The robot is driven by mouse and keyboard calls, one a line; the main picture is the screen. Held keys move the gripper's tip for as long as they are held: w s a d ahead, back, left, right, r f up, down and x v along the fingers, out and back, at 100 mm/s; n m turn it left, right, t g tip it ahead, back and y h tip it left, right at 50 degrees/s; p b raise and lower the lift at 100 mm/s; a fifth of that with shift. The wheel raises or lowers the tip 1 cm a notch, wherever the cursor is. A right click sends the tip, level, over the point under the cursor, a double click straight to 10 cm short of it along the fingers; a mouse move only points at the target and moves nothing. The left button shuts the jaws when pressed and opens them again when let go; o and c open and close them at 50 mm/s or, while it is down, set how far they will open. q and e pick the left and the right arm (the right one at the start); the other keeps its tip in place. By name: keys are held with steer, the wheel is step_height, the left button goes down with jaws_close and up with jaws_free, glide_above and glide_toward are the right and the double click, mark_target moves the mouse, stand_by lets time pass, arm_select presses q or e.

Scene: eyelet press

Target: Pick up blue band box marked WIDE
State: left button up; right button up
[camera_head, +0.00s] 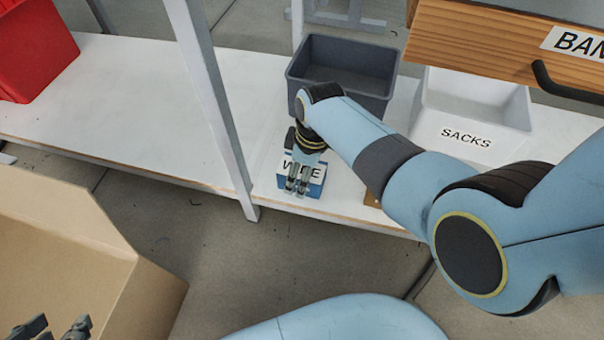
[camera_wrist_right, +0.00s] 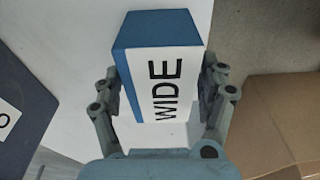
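The blue band box (camera_head: 316,187) sits on the white shelf near its front edge, with a white label reading WIDE. My right gripper (camera_head: 298,170) is over it from above, one finger in front of the box. In the right wrist view the box (camera_wrist_right: 160,75) lies between the two spread fingers of the gripper (camera_wrist_right: 160,95), slightly turned relative to the pads. The pads are very close to its sides; I cannot clearly see firm contact. My left gripper (camera_head: 55,328) shows only its finger parts at the lower left edge, over the cardboard box.
A grey bin (camera_head: 345,70) stands right behind the box, and a white SACKS bin (camera_head: 470,110) to its right. A wooden drawer (camera_head: 480,35) overhangs there. A shelf post (camera_head: 215,100) rises to the left. An open cardboard box (camera_head: 140,290) is at lower left, a red bin (camera_head: 35,50) beyond.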

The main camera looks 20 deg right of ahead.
steer(key=c, duration=1.1)
steer(key=shift+o, duration=0.2)
steer(key=shift+r, duration=0.1)
